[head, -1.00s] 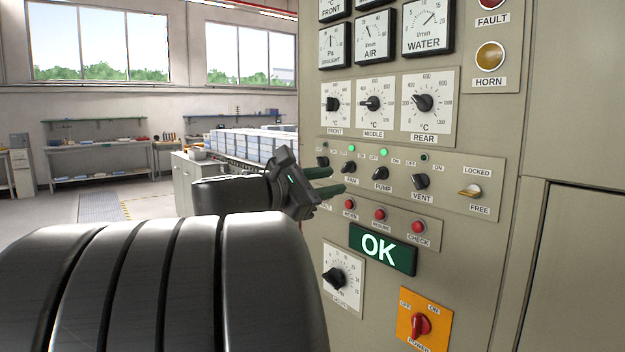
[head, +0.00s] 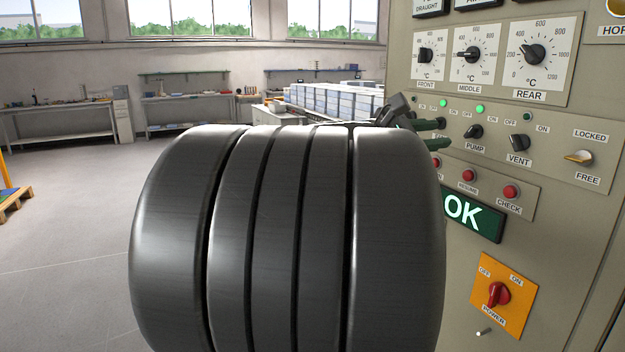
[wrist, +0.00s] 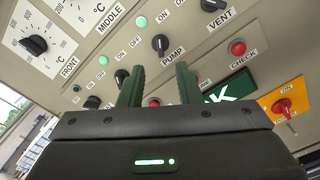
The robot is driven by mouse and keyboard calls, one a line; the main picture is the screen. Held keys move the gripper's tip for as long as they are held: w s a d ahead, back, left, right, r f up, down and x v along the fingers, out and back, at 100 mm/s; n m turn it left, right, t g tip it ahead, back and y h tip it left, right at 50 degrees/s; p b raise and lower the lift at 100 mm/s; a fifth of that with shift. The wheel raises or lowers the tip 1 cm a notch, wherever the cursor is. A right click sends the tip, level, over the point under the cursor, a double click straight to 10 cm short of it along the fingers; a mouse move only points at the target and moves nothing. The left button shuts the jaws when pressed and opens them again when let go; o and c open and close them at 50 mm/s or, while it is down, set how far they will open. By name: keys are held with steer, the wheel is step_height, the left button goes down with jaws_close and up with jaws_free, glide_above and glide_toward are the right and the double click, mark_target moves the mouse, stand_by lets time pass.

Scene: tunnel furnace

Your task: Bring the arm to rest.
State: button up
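My gripper (head: 434,134) is at the left part of the furnace control panel (head: 560,140), partly hidden behind my own arm in the head view. In the wrist view my gripper (wrist: 160,84) shows two dark green fingers standing apart with nothing between them. The fingers point toward the panel, below the PUMP knob (wrist: 160,43). I cannot tell how far the tips are from the panel face. The green OK display (head: 470,213) is lit, its left end covered by my arm in the head view.
Red push buttons (head: 468,175), the VENT knob (head: 518,143), the LOCKED/FREE switch (head: 578,157) and the red POWER switch (head: 498,293) stick out of the panel. Workbenches (head: 190,102) stand along the far wall. The floor (head: 80,220) to the left is open.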

mark_target(467, 131)
steer(key=x, duration=0.9)
steer(key=shift+w+d, duration=0.1)
steer(key=v, duration=1.4)
steer(key=x, duration=1.4)
steer(key=shift+d+r+p, duration=0.1)
steer(key=shift+d+p, duration=0.05)
steer(key=shift+p, duration=0.15)
steer(key=n+p, duration=0.2)
steer(key=p, duration=0.1)
steer(key=shift+a+r, duration=0.2)
steer(key=n+p, duration=0.4)
steer(key=p, duration=0.2)
steer(key=shift+n+p, duration=0.3)
steer(key=shift+p, duration=0.05)
steer(key=n+p, duration=0.6)
steer(key=p, duration=0.4)
steer(key=shift+w+f, duration=0.1)
steer(key=shift+w, duration=0.05)
steer(key=shift+f+n+p, duration=0.1)
steer(key=shift+n+p, duration=0.5)
steer(key=shift+p, duration=0.05)
steer(key=shift+f, duration=0.15)
